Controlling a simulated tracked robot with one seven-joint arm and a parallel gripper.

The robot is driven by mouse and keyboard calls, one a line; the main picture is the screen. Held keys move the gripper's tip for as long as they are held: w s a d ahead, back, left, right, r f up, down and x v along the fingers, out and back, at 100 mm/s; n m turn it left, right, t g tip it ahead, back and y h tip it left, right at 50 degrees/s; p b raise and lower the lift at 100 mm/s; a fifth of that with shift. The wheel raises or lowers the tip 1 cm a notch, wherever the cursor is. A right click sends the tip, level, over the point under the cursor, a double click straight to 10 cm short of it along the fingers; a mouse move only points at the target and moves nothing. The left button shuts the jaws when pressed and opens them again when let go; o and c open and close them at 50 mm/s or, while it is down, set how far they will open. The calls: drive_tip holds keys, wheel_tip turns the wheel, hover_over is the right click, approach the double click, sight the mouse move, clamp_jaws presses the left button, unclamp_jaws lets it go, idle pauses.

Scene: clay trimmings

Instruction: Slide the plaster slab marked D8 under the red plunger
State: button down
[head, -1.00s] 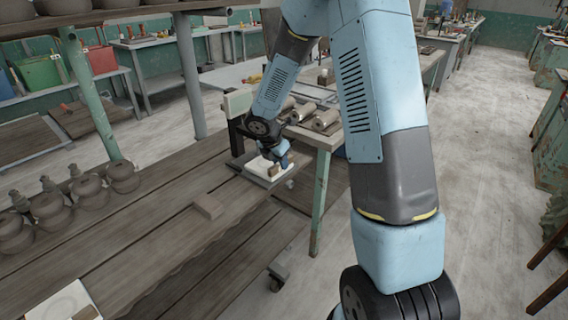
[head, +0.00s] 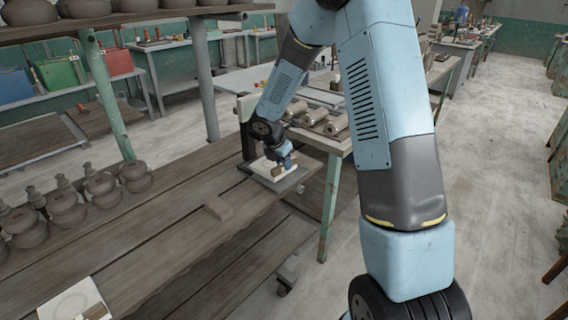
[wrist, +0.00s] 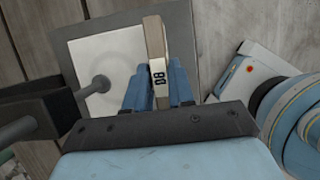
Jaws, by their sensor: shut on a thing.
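A white plaster slab (wrist: 92,60) lies flat on a grey plate (wrist: 185,25); in the head view the slab (head: 262,169) is at the far end of the plank bench. A tan upright grip piece marked D8 (wrist: 155,45) stands at the slab's right side in the wrist view. My gripper (wrist: 158,85) is shut on this piece, its blue fingers on both sides. A grey rod with a round end (wrist: 100,83) shows over the slab's white face; I cannot tell whether they touch. No red shows on it. My fingers hide the slab's near right part.
A white box with a red dot (wrist: 249,69) is right of the grey plate. Rollers (head: 313,117) lie on the table behind.

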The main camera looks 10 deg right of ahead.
drive_tip(key=shift+w+a+r, duration=0.1)
drive_tip(key=shift+w+a, duration=0.3)
drive_tip(key=shift+w, duration=0.15)
idle(0.4)
drive_tip(key=c, duration=0.9)
unclamp_jaws()
drive_tip(key=shift+r, duration=0.1)
